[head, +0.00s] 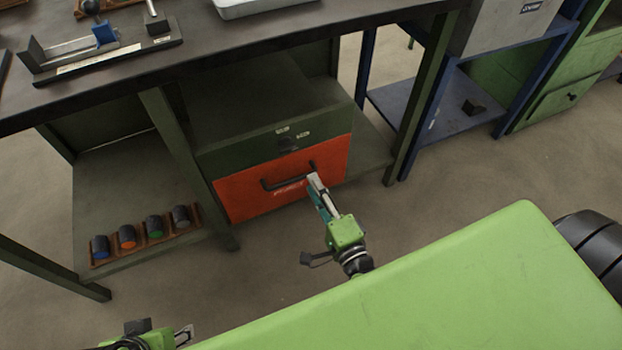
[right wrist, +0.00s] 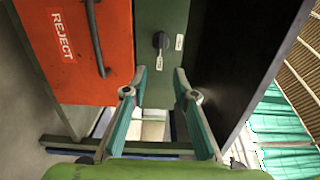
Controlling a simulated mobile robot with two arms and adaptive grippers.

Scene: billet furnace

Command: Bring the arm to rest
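My right gripper (head: 315,184) is in front of the orange-red drawer, near the right end of its black handle in the head view. In the right wrist view its two fingers (right wrist: 160,78) stand apart with nothing between them. The drawer (right wrist: 72,60) carries a REJECT label, and its handle (right wrist: 96,38) lies to the left of the fingers, apart from them. The drawer front (head: 240,195) looks flush with the cabinet. My left gripper (head: 183,336) shows only in part at the bottom left edge of the head view; its opening is unclear.
A green panel with a dark knob (head: 288,144) and two labels is above the drawer. The dark bench top (head: 225,55) overhangs the cabinet. A brown rack (head: 195,228) with several coloured cylinders is on the lower shelf. A blue stand (head: 440,110) is at right. Floor in front is clear.

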